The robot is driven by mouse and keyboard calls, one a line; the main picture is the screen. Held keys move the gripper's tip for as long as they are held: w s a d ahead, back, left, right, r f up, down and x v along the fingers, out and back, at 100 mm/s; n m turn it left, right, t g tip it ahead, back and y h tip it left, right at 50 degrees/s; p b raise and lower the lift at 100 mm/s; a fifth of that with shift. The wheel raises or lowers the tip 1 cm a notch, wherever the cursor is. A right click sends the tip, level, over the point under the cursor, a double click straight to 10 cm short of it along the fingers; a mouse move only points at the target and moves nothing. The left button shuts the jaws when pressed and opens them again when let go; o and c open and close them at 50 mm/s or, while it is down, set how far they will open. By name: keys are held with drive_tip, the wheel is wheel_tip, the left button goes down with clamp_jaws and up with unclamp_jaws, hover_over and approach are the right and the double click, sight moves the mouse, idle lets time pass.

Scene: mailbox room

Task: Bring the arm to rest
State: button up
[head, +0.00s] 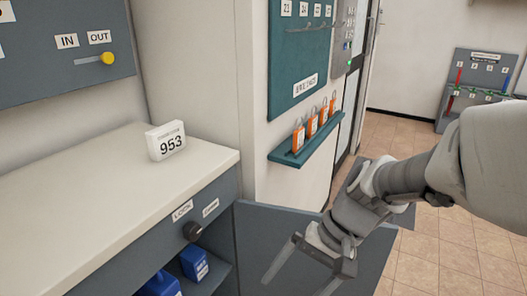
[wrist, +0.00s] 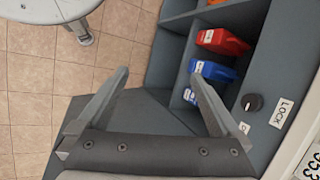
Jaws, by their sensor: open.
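My gripper (head: 307,266) is open and empty, in front of the open grey cabinet door (head: 270,232) in the head view. Its two fingers (wrist: 148,105) stand wide apart in the wrist view, with nothing between them but the door and cabinet side beyond. My arm reaches in from the right of the head view, bent and pointing down to the left. I cannot tell whether the gripper touches the door.
The cabinet holds blue items (head: 194,262) and a red one (wrist: 222,41) under a white counter (head: 80,200). A white "953" block (head: 166,141) stands on it. Orange padlocks (head: 311,124) sit on a teal shelf (head: 300,154). Tiled floor (head: 460,245) is open at right.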

drive_tip(key=s+d+r+n+t+h, duration=0.3)
drive_tip(key=s+d+r+t+h, duration=0.1)
drive_tip(key=d+r, duration=0.4)
drive_tip(key=t+h, duration=0.1)
drive_tip(key=t, duration=0.1)
drive_tip(key=shift+d+r+t, duration=0.15)
drive_tip(key=shift+r+t, duration=0.15)
drive_tip(key=shift+r, duration=0.1)
drive_tip(key=shift+h, duration=0.3)
wheel_tip(320, 180, up, 26)
drive_tip(key=p, duration=2.5)
drive_tip(key=shift+d+f, duration=0.15)
drive_tip(key=shift+f, duration=0.05)
drive_tip(key=shift+c, duration=0.3)
